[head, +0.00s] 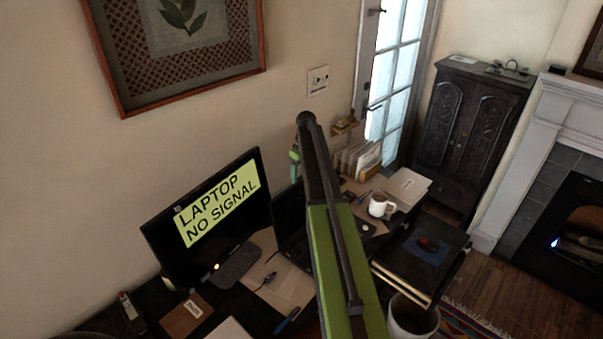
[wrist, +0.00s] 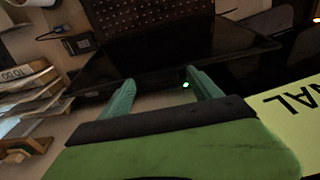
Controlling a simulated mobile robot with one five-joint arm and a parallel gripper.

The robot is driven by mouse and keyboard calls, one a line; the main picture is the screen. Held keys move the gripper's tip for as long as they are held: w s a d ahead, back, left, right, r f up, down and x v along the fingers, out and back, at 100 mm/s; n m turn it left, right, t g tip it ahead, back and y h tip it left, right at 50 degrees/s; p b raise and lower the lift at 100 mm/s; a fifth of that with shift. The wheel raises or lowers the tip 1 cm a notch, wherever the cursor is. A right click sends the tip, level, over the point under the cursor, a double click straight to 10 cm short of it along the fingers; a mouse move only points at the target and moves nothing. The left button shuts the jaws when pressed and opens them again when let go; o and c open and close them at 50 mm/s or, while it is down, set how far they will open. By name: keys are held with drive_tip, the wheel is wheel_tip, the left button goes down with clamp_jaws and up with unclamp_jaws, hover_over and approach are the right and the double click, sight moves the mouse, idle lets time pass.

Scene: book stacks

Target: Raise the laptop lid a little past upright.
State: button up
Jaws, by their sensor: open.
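The laptop stands on the desk, right of the monitor, in the head view. Its dark lid (head: 287,214) is raised from the base (head: 294,248), at an angle I cannot judge exactly; my arm hides its right part. In the wrist view the dark lid (wrist: 175,48) lies across the middle, with the keyboard (wrist: 130,18) beyond it. My gripper (wrist: 158,80) is open, its two teal fingers at the lid's near edge. I cannot tell whether they touch it. In the head view my gripper (head: 294,157) shows only partly, above the lid behind my arm.
A monitor (head: 217,212) reading "LAPTOP NO SIGNAL" stands close left of the laptop. A white mug (head: 381,204), a file rack (head: 358,160) and papers (head: 407,184) stand to the right. The wall is close behind the desk. A bin (head: 413,318) stands in front.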

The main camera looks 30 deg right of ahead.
drive_tip(key=shift+r, duration=0.1)
wheel_tip(320, 180, up, 17)
drive_tip(key=s+p, duration=0.1)
drive_tip(key=p, duration=1.6)
drive_tip(key=shift+s+d, duration=0.25)
drive_tip(key=shift+s, duration=0.05)
